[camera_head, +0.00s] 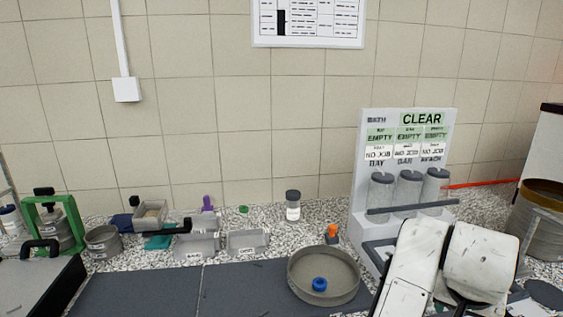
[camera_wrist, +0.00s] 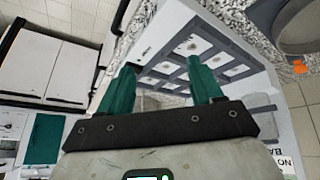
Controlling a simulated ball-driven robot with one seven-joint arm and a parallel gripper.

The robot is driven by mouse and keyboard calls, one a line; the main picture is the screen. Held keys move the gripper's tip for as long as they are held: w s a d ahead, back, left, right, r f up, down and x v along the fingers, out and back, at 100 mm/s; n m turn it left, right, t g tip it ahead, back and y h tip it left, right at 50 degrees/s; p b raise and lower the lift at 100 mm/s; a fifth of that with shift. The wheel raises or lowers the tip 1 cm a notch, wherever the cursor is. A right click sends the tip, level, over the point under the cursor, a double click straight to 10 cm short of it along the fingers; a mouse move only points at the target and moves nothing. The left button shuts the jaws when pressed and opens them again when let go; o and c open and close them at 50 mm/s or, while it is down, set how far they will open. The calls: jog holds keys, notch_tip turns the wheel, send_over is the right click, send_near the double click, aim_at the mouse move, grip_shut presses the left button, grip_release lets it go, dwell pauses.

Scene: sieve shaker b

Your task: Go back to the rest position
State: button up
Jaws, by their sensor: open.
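My white arm (camera_head: 440,262) reaches in at the lower right of the head view, in front of the white rack. Its gripper end is not visible there. In the wrist view my gripper (camera_wrist: 162,88) shows two green fingers spread apart with nothing between them. Beyond the fingers is the rack's base (camera_wrist: 190,62) with its dark bars, seen at a steep tilt. The gripper appears apart from the rack, though the exact gap cannot be told.
A white rack (camera_head: 358,190) with a CLEAR sign holds several grey-lidded cylinders. A round pan (camera_head: 345,283) with a blue knob sits on the dark mat (camera_head: 235,285). A jar (camera_head: 293,206), small trays (camera_head: 197,246) and a green-framed device (camera_head: 72,215) stand around. The mat's middle is clear.

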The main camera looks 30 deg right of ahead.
jog(key=a+f+n+t, duration=0.2)
jog(key=a+f+n, duration=0.2)
jog(key=f+n, duration=0.55)
jog(key=s+a+f+n+g+y, duration=0.2)
jog(key=s+a+f+y, duration=0.3)
jog(key=s+a+f, duration=0.7)
notch_tip(320, 180, down, 3)
jog(key=shift+a+f, duration=0.15)
jog(key=shift+a, duration=0.85)
jog(key=shift+s+n, duration=0.1)
jog(key=shift+n, duration=0.15)
